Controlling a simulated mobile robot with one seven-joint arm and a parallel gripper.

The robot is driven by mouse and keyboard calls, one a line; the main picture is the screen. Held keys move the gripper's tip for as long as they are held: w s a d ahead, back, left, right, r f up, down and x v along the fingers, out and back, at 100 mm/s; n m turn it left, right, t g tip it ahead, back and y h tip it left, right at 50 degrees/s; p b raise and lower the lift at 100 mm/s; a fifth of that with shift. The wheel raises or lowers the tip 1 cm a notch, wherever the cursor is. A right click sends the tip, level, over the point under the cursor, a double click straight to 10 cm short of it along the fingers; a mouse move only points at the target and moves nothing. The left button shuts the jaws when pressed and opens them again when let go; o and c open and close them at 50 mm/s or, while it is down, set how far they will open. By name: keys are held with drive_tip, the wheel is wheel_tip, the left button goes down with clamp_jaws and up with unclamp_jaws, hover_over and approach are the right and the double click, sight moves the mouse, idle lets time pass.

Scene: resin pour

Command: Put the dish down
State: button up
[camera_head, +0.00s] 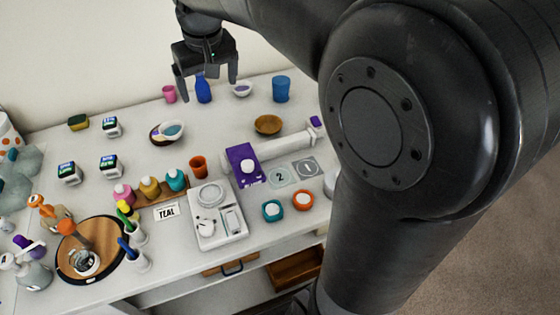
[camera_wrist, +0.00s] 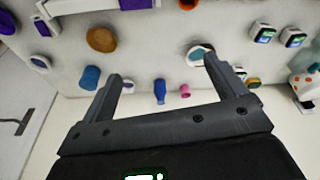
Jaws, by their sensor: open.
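My gripper (camera_head: 208,90) is open and empty, raised above the back of the table near the wall; its two fingers also show apart in the wrist view (camera_wrist: 162,66). Several dishes stand on the table. A small white dish with purple contents (camera_head: 242,90) is at the back, right of the blue bottle. A white bowl with blue-teal contents (camera_head: 173,129) sits at the left, overlapping a brown dish; it is partly behind a finger in the wrist view (camera_wrist: 196,57). A wooden bowl (camera_head: 267,125) stands farther right. Which one the task means cannot be told.
A blue bottle (camera_head: 203,90), pink cup (camera_head: 169,94) and blue cup (camera_head: 281,89) stand along the back. Bare table (camera_head: 215,125) lies between the bowls.

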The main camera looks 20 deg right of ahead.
drive_tip(key=s+d+f+t, duration=0.1)
drive_tip(key=s+d+f, duration=0.1)
drive_tip(key=s, duration=0.5)
drive_tip(key=s+d+f+m+t, duration=0.1)
drive_tip(key=s+d, duration=0.1)
drive_tip(key=s, duration=0.5)
drive_tip(key=s+d+f+m, duration=0.1)
drive_tip(key=s+d+f, duration=0.1)
drive_tip(key=s, duration=0.6)
drive_tip(key=shift+d+f+t, duration=0.3)
drive_tip(key=shift+d+t, duration=0.1)
drive_tip(key=shift+d, duration=0.2)
